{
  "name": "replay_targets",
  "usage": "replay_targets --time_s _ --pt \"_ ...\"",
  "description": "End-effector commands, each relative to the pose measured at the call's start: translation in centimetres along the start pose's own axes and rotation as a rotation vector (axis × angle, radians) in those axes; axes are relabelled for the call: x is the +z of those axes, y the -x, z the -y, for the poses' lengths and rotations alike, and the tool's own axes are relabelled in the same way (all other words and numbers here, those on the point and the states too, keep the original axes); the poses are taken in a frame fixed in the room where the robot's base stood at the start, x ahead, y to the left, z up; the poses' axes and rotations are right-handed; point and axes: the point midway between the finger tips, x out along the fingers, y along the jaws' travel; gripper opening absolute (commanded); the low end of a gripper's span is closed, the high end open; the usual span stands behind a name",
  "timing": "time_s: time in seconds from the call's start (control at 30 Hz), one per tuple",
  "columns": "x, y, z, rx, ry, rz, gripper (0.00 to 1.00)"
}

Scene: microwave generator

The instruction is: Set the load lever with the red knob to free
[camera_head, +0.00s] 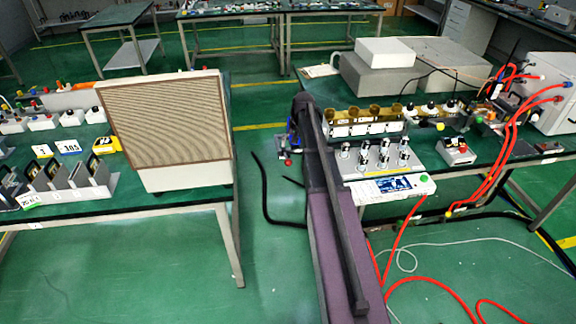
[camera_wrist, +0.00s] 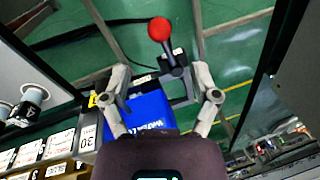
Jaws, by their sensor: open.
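The red knob (camera_wrist: 160,29) is a round ball on a short lever. The lever rises from a dark block (camera_wrist: 174,66) with a small white label. In the wrist view the knob lies beyond my fingertips, and the dark block shows between the fingers. My gripper (camera_wrist: 160,82) is open, its fingers spread on either side, with nothing held. A blue box (camera_wrist: 150,110) with white lettering is below the block, partly covered by my gripper body. In the head view the red knob (camera_head: 288,162) shows small at the left of my arm; my gripper is mostly hidden there.
The right bench carries a panel with several black-and-silver knobs (camera_head: 384,155), brass parts, red cables (camera_head: 510,130) and a grey box. A large speaker-like panel (camera_head: 160,115) stands on the left bench.

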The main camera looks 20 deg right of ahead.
Motion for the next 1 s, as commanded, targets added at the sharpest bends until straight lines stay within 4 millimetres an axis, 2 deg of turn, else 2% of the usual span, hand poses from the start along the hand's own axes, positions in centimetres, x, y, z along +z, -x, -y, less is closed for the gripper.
replay_targets --time_s 0.1,1.0 --pt "0.0 -1.3 -0.1 0.000 0.000 0.000 0.78" --pt "0.0 -7.7 -0.2 0.000 -0.001 -0.001 0.78"
